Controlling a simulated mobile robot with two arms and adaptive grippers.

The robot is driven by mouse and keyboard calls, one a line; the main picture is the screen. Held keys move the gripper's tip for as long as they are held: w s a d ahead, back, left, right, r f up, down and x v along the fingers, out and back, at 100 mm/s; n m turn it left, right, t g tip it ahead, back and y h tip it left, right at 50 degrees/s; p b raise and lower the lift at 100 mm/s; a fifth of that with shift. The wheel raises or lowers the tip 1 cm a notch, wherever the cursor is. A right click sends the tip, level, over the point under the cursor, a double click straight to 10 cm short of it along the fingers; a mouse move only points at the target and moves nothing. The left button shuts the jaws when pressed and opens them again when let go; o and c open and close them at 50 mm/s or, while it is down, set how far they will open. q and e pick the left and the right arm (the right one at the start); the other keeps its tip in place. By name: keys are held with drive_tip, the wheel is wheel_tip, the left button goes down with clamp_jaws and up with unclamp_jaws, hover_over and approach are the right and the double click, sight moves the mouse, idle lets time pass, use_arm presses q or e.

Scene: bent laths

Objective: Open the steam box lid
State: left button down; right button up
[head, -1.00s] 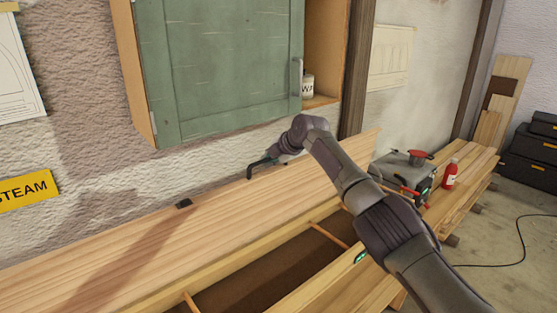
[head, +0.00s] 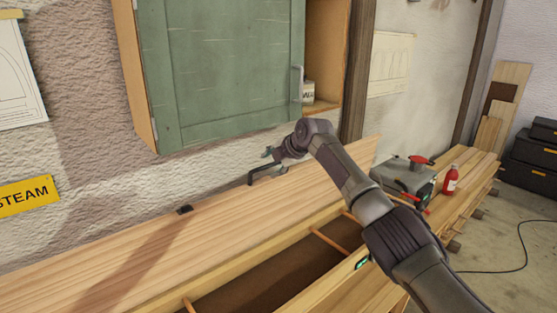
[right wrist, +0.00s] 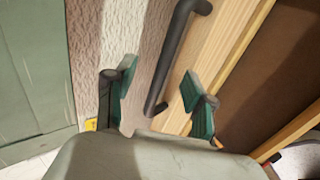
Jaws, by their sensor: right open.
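The steam box lid (head: 130,245) is a long pale wooden board, swung up and tilted back towards the wall. The box below it (head: 265,272) stands open and shows a dark brown inside with thin wooden crossbars. A black bar handle (head: 262,175) is on the lid near its upper edge. My right gripper (head: 271,160) is open and empty beside this handle. In the right wrist view the handle (right wrist: 172,58) runs between the two spread green-padded fingers (right wrist: 160,98), with gaps on both sides. My left gripper is not in view.
A green wall cabinet (head: 225,65) hangs above the lid. A grey machine with a red knob (head: 405,175) and a red bottle (head: 451,181) stand on planks at the right. Black cases (head: 535,150) and a cable are farther right on open floor.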

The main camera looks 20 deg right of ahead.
drive_tip(key=v, duration=0.7)
drive_tip(key=shift+s, duration=0.25)
drive_tip(key=shift+d+r, duration=0.1)
drive_tip(key=shift+d, duration=0.05)
drive_tip(key=s+d+r+b, duration=0.1)
drive_tip(key=s+d, duration=0.1)
drive_tip(key=s, duration=0.4)
drive_tip(key=s+d+r+b, duration=0.1)
drive_tip(key=s+d, duration=0.2)
drive_tip(key=s, duration=0.4)
drive_tip(key=shift+b, duration=0.4)
